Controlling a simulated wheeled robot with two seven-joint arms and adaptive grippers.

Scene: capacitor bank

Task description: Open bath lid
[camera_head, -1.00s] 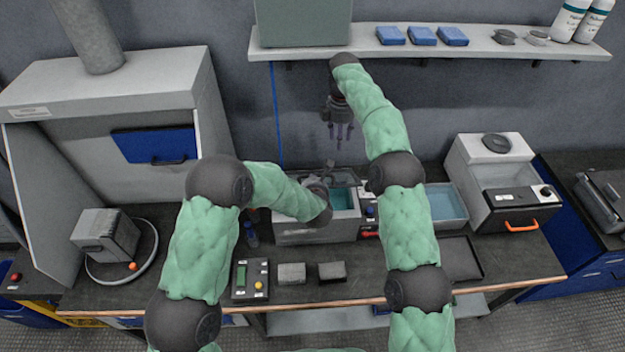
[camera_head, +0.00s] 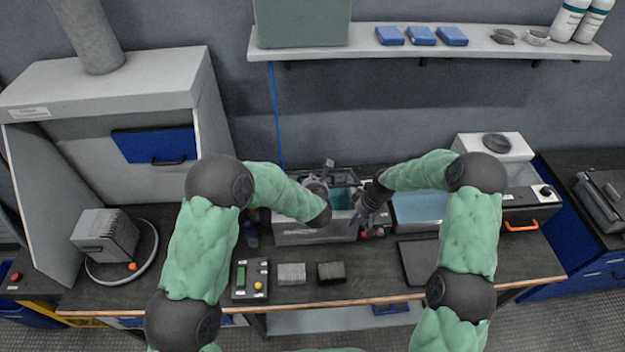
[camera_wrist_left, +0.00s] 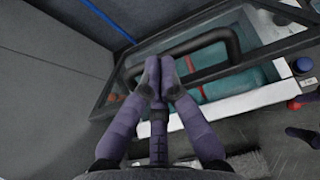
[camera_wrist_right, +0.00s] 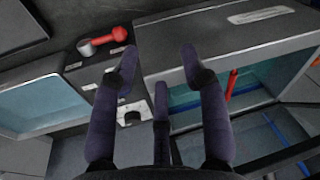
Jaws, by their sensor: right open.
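The grey bath (camera_head: 300,232) with teal liquid stands at the middle of the bench. Its clear, dark-framed lid (camera_wrist_left: 215,62) has a black bar handle (camera_wrist_left: 205,38) in the left wrist view. My left gripper (camera_wrist_left: 161,72) has its fingertips drawn together at the handle's near end; I cannot tell whether the bar is between them. My right gripper (camera_head: 366,208) is open and empty at the bath's right end. In the right wrist view its spread fingers (camera_wrist_right: 155,60) are over the bath and its control side.
A second tray of blue liquid (camera_head: 420,208) is right of the bath. The shelf (camera_head: 480,45) hangs above.

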